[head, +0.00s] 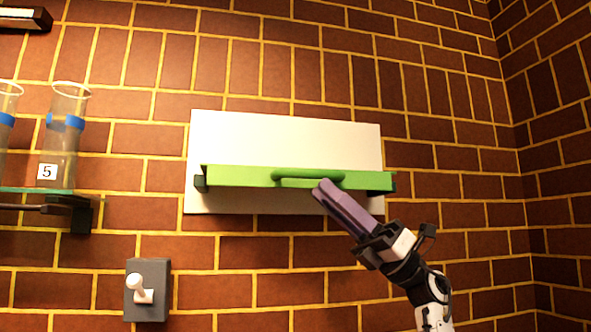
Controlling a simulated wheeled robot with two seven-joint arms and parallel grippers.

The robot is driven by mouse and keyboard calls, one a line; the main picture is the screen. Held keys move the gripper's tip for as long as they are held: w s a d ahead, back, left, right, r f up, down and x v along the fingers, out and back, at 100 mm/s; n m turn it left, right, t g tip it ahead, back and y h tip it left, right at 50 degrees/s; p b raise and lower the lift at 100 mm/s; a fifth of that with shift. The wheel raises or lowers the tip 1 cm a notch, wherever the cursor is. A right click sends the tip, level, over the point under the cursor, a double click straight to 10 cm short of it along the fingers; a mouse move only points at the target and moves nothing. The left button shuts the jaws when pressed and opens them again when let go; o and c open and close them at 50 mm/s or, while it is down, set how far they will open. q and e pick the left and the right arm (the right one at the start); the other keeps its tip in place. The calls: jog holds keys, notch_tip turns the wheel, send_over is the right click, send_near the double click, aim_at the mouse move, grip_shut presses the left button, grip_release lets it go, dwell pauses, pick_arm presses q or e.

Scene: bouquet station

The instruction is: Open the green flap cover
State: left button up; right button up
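The green flap cover (238,177) shows as a narrow, level green strip across a white panel on the brick wall. A rounded green handle (300,174) sits at its middle. White panel shows above and below the strip; I cannot tell the flap's exact angle. My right gripper (325,190) comes up from the lower right, its purple fingers pointing up and left. Their tips overlap the lower edge of the flap near the right end of the handle; whether they touch is unclear. The fingers look close together, and their gap is hidden. My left gripper is out of view.
The white panel (290,135) is fixed to the brick wall. At the left, clear glass tubes with blue bands, one labelled 5 (66,135), stand on a glass shelf (38,190). A grey switch box (148,290) with a white lever is below. Brick wall right of the panel is clear.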

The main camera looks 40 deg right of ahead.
aim_at(301, 172)
jog(key=p+x, duration=0.1)
jog(key=x, duration=0.6)
jog(key=shift+w+f, duration=0.1)
jog(key=shift+w, duration=0.05)
grip_shut()
